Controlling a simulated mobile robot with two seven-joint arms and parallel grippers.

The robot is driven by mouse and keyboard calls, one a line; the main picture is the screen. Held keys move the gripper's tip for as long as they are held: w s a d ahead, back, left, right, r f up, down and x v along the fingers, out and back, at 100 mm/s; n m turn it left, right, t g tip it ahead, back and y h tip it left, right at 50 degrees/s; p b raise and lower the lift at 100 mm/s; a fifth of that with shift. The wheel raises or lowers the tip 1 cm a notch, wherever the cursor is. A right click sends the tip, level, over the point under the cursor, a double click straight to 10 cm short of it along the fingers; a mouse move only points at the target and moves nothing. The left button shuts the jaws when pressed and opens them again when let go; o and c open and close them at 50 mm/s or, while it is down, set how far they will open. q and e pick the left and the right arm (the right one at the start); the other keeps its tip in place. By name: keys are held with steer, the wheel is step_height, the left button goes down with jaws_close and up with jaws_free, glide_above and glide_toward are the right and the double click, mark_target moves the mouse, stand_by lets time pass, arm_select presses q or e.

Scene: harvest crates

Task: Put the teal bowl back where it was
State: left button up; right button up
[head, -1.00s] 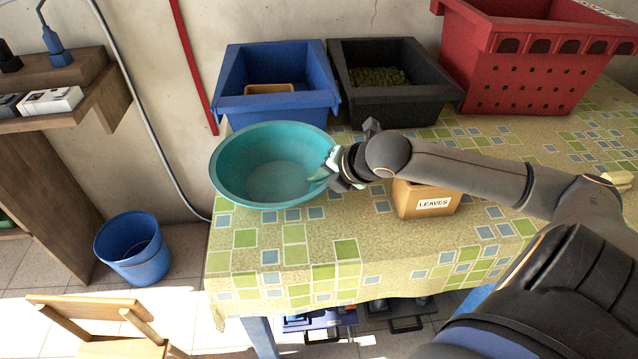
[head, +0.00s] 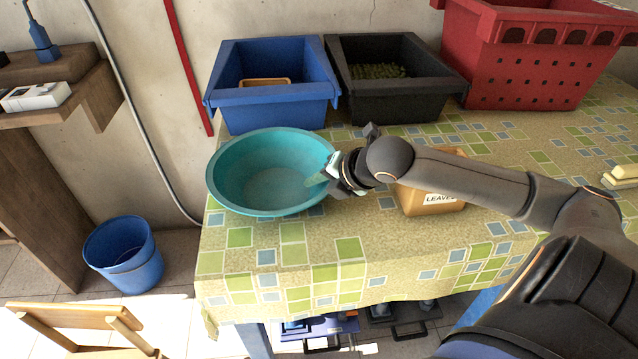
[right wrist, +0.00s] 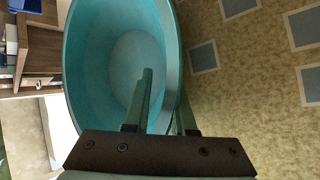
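The teal bowl (head: 270,178) is upright at the left end of the table, in front of the blue crate. My right gripper (head: 325,172) is at the bowl's right rim. The right wrist view shows the bowl (right wrist: 95,60) with one finger of my right gripper (right wrist: 165,100) inside it and the other outside, closed on the rim between them. I cannot tell whether the bowl's base touches the cloth. My left gripper is not in view.
A blue crate (head: 272,112) and a black crate (head: 395,102) stand behind the bowl, with a red crate (head: 520,75) farther right. A LEAVES box (head: 425,203) sits partly behind my right arm. The patterned tablecloth (head: 310,255) is clear in front. A blue bucket (head: 125,265) stands on the floor.

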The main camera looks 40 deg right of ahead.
steer(key=shift+o, duration=0.7)
steer(key=shift+r, duration=0.2)
steer(key=shift+s+d+r, duration=0.2)
steer(key=shift+s+r, duration=0.15)
steer(key=shift+s, duration=0.1)
steer(key=shift+p+v, duration=0.4)
steer(key=shift+v, duration=0.5)
arm_select(q)
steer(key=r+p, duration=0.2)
steer(key=p, duration=0.1)
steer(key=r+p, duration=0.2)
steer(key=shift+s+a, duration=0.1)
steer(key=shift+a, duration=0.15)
arm_select(e)
steer(key=v, duration=0.9)
